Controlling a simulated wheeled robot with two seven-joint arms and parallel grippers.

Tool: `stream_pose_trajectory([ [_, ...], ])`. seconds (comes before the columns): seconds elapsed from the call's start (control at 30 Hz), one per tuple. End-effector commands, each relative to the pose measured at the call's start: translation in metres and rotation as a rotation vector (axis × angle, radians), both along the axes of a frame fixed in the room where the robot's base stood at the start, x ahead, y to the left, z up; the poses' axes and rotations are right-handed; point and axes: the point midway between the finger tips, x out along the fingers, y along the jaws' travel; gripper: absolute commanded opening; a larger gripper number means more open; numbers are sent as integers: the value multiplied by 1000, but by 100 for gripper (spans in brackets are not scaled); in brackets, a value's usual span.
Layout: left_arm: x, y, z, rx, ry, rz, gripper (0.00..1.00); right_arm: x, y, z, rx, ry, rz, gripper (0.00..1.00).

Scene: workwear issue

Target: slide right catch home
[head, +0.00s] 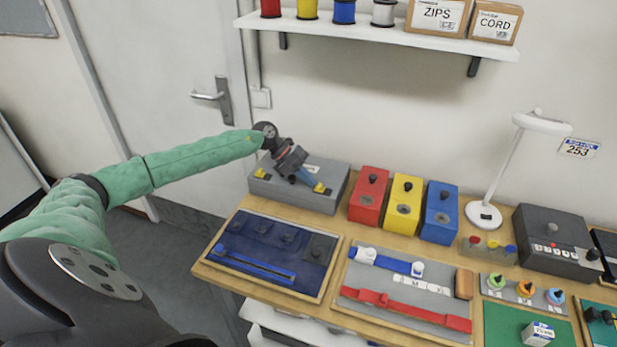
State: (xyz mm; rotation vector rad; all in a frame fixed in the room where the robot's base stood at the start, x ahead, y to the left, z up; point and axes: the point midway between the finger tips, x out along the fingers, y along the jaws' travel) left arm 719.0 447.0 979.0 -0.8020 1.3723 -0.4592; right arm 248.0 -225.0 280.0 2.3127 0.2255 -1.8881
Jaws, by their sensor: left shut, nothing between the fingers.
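A grey box (300,199) stands at the back left of the wooden table, against the wall. It has two yellow catches on its top: a left catch (261,173) and a right catch (321,188). My left gripper (307,179) reaches over the box from the left and is shut and empty. Its fingertips are just left of the right catch; I cannot tell whether they touch it. The gripper hides part of the box top between the two catches. My right gripper is not in view.
Red (367,207), yellow (401,213) and blue (439,220) boxes stand right of the grey box. A dark blue tray (232,263) lies in front. A white lamp (484,214) stands farther right. A shelf (380,36) hangs above.

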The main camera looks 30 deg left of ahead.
Motion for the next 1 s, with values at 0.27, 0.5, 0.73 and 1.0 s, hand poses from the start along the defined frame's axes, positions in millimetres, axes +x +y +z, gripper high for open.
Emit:
stream_pose_trajectory([
  [0.27,0,-1,-2,0,0,0,0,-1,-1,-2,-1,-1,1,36],
  [0.5,2,-9,-3,-2,-2,-1,0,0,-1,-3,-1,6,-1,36],
  [0.73,6,-27,-2,-2,-1,-1,0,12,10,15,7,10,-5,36],
  [1.0,6,-28,-2,-2,0,-1,0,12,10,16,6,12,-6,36],
])
